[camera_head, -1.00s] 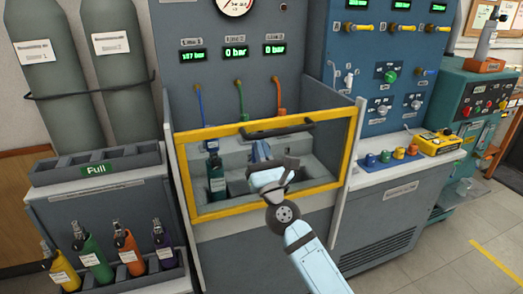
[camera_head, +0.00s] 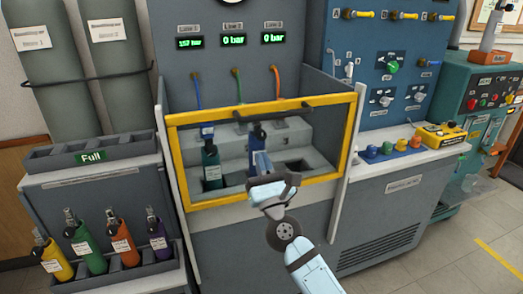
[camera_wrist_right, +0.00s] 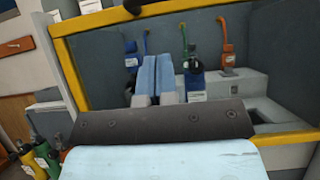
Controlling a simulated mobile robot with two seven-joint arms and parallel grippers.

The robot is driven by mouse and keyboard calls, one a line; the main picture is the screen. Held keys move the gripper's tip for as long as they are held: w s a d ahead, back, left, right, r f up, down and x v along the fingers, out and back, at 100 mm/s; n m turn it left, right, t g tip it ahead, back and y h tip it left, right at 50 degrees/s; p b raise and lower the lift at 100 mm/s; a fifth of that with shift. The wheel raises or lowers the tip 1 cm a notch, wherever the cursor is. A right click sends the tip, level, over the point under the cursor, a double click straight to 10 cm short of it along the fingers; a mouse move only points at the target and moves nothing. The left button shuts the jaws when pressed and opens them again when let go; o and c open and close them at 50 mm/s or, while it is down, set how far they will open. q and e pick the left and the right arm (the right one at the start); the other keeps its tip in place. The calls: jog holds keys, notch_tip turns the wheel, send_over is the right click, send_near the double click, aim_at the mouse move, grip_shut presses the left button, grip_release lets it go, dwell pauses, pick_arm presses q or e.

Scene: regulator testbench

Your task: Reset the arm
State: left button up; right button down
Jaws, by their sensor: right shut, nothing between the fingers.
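My right gripper (camera_head: 262,158) is in front of the yellow-framed test bench (camera_head: 262,108), with its light blue fingers pointing toward the bench's inside. In the right wrist view its two fingers (camera_wrist_right: 155,75) lie side by side, shut and empty. A dark green bottle (camera_head: 211,166) stands in the left slot of the bench. A dark blue bottle or fitting (camera_head: 257,132) is in the middle, partly hidden by my gripper; it also shows just right of the fingers in the wrist view (camera_wrist_right: 196,85). My left gripper is not in view.
A blue control panel (camera_head: 390,75) is at right. Open floor lies at the lower right.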

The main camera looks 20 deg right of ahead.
jog(key=s+f+m+g+y, duration=0.4)
jog(key=s+f+m+g, duration=0.9)
jog(key=s+f+m, duration=1.8)
pick_arm(q)
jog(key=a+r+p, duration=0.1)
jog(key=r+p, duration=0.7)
jog(key=p, duration=0.6)
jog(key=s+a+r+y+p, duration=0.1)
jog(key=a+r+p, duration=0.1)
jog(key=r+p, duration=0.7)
jog(key=p, duration=0.5)
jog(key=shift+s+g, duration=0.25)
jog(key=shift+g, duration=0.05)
pick_arm(e)
notch_tip(320, 180, up, 19)
jog(key=w+d+m+h, duration=0.1)
jog(key=w+d+m, duration=0.1)
jog(key=shift+d+r+g+h, duration=0.2)
jog(key=shift+g+h, duration=0.1)
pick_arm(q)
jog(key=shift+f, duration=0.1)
pick_arm(e)
jog(key=shift+f, duration=0.1)
